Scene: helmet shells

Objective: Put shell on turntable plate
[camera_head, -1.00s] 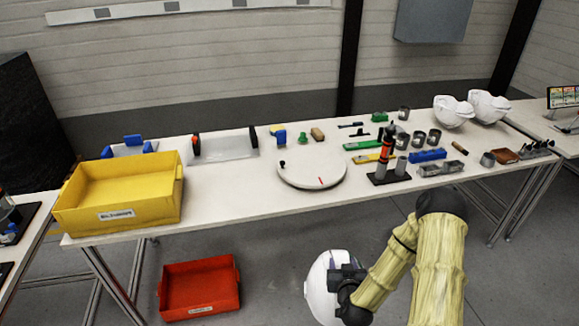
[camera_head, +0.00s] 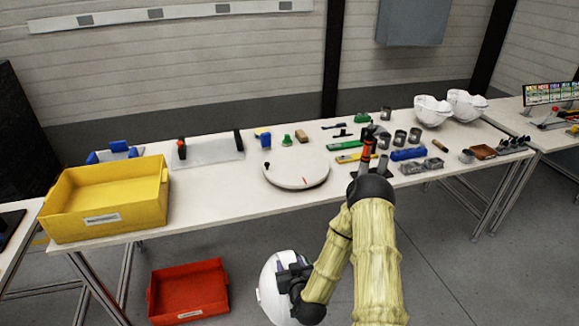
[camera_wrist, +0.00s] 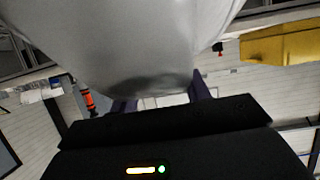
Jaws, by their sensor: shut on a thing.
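A white helmet shell (camera_head: 268,287) is held at the end of my arm, in front of the table and below its top. My gripper (camera_head: 284,274) is shut on it. In the wrist view the shell (camera_wrist: 130,45) fills the upper middle, with its lower edge between the fingers of my gripper (camera_wrist: 165,103). The turntable plate (camera_head: 297,174), a round white disc with a red mark and a small black knob, lies on the table near its front edge. Nothing lies on it. Two more white shells (camera_head: 432,109) (camera_head: 467,104) sit at the table's back right.
A yellow bin (camera_head: 105,200) stands on the table (camera_head: 215,205) at the left. A red bin (camera_head: 190,290) is on the floor. Tools, cups and an orange-black bottle (camera_head: 368,142) stand right of the plate.

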